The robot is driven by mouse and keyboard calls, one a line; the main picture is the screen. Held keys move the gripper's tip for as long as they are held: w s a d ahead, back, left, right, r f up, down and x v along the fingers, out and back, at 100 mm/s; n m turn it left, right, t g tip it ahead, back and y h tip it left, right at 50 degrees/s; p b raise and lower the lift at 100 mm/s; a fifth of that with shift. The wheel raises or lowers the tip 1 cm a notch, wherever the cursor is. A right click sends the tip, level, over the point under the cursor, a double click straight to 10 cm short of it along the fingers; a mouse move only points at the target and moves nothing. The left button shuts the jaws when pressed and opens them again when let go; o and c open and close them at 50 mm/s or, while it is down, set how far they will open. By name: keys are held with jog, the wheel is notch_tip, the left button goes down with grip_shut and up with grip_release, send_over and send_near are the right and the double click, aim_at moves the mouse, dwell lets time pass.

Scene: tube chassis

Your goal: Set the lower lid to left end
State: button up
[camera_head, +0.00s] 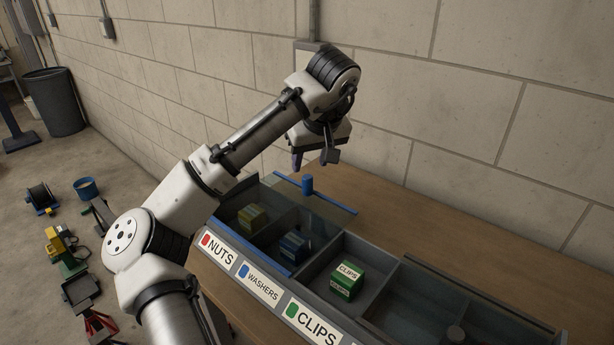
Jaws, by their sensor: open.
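A grey compartment bin (338,235) stands on the wooden bench, with a see-through lid at each end. The left lid (318,225) has blue edge strips and a blue knob (307,185), and covers the NUTS and WASHERS compartments. The right lid (425,290) is see-through with a dark knob (455,335) and covers the compartments right of CLIPS; the frame's bottom edge cuts it off. I cannot tell for certain which lid runs lower. My gripper (314,161) is open, points down, and hangs empty above the blue knob, apart from it.
The uncovered CLIPS compartment holds a green box (347,281). A yellow box (252,217) and a blue box (292,245) lie under the left lid. A block wall (450,130) rises behind the bench (420,225). Tools and a dark bin (54,102) stand on the floor at left.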

jog(key=v, duration=0.6)
jog(key=shift+r, duration=0.1)
